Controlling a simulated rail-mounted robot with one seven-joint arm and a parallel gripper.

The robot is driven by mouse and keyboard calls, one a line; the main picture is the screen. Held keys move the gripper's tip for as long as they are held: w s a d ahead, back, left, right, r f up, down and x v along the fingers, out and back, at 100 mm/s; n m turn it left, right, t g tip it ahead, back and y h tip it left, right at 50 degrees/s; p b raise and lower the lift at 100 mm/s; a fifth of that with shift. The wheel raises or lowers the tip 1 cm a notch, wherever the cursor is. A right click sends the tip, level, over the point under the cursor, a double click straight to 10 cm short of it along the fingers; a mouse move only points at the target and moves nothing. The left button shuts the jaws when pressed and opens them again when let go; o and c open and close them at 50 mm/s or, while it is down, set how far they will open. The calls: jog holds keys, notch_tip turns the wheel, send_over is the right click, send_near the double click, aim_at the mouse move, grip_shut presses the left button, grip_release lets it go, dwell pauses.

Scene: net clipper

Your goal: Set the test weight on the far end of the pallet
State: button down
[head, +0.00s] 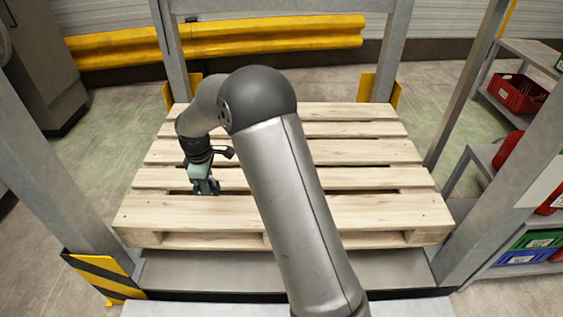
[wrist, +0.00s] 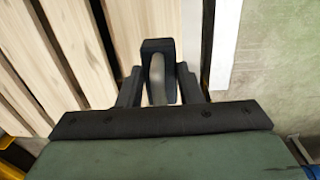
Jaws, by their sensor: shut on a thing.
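The pallet (head: 330,212) is light wood with gaps between its slats, and it lies flat inside a grey frame. Its slats also show in the wrist view (wrist: 80,45). My gripper (head: 205,188) is over the left part of the pallet, towards the near side. In the wrist view my gripper (wrist: 157,88) is shut on the test weight (wrist: 158,47), a dark block with a greyish part between the fingers. Whether the weight touches the slats I cannot tell. My arm hides the middle of the pallet in the head view.
Grey posts (head: 395,50) stand around the pallet. A yellow guard rail (head: 270,35) runs behind it. Shelves with a red bin (head: 518,93) and green and blue bins (head: 535,240) stand at the right. The visible slat tops are clear.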

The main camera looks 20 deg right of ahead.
jog(key=shift+a+f, duration=0.2)
jog(key=shift+f, duration=0.35)
jog(key=w+a+f+b, duration=0.1)
jog(key=w+a+f, duration=0.2)
jog(key=w+a+f+b, duration=0.1)
jog(key=w+a+f, duration=0.2)
jog(key=a, duration=0.1)
jog(key=w+a+f+b, duration=0.2)
jog(key=a+f, duration=0.1)
jog(key=shift+w+a+f, duration=0.2)
jog(key=shift+w, duration=0.2)
jog(key=shift+w+a+f, duration=0.1)
jog(key=shift+a+f, duration=0.1)
jog(key=shift+f, duration=0.1)
jog(key=shift+f+b, duration=0.55)
jog(key=shift+f, duration=0.9)
jog(key=shift+f, duration=0.15)
jog(key=c, duration=1)
grip_release()
